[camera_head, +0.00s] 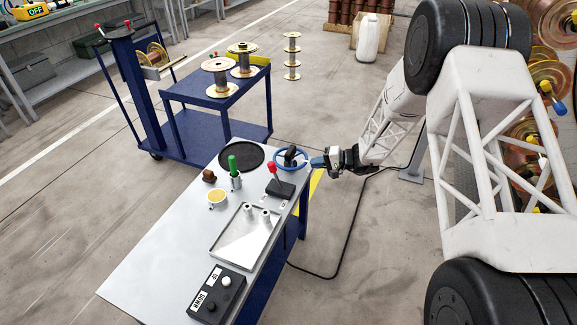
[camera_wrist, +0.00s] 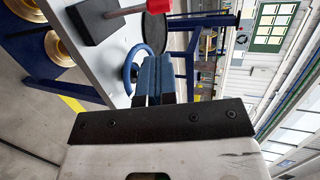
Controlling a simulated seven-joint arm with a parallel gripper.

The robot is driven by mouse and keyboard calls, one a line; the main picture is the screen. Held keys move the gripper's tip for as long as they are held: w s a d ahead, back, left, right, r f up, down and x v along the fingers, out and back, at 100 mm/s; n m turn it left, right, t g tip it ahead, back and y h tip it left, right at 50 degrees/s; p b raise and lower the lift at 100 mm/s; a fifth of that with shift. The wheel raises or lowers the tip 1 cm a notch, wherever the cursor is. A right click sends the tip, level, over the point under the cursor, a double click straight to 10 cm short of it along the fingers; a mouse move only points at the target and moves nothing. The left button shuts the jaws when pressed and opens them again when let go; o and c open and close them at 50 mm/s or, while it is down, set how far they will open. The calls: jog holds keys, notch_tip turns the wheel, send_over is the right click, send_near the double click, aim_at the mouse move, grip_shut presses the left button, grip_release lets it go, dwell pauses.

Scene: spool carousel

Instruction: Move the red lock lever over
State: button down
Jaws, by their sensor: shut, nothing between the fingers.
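A lever with a red knob (camera_head: 271,166) rises from a black base (camera_head: 281,188) on the grey worktable, near its right edge. The lever leans a little left in the head view. In the wrist view the red knob (camera_wrist: 157,5) and black base (camera_wrist: 97,20) show at the top, cut by the frame edge. My gripper (camera_head: 318,162) is off the table's right side, beyond the lever and apart from it. Its blue fingers (camera_wrist: 154,78) are shut together with nothing between them. They point towards a blue handwheel (camera_head: 278,160); whether they touch it I cannot tell.
The table carries a black disc (camera_head: 232,155), a green-handled tool (camera_head: 232,163) in a cup, a yellow-filled cup (camera_head: 217,197), a metal tray (camera_head: 226,246) and a button box (camera_head: 217,294). A blue cart (camera_head: 205,97) with spools stands behind. Red knobs also top a blue post (camera_head: 121,31).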

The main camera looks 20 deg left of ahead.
jog(key=shift+a, duration=0.1)
jog(key=x, duration=1.3)
jog(key=shift+s+a+f, duration=0.15)
jog(key=shift+a, duration=0.15)
jog(key=shift+a+h, duration=0.8)
jog(key=shift+a, duration=0.05)
jog(key=shift+d, duration=0.1)
jog(key=v, duration=1.4)
jog(key=shift+f, duration=0.15)
